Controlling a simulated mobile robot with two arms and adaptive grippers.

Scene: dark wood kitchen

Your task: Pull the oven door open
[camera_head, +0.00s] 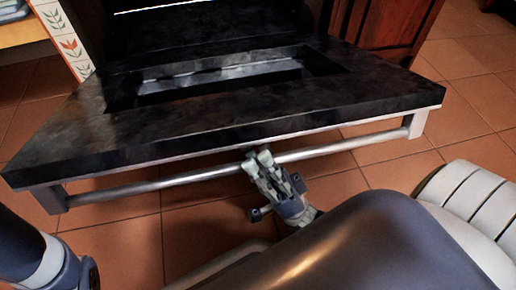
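The black oven door (390,92) is swung down and lies roughly level, with its inner face and recessed window panel upward. Its silver bar handle (350,144) runs along the near edge between two brackets. My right gripper (257,160) is at the middle of the handle, its pale fingertips overlapping the bar. The fingers look close together, but whether they are closed around the bar or rest against it cannot be made out. Part of my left arm shows at the bottom left; its gripper is not in view.
The dark oven opening (215,18) is behind the door. A reddish wood cabinet (385,25) stands at the right of it, and a white panel with a leaf pattern (64,38) at the left. The terracotta tile floor (465,110) is clear at the right.

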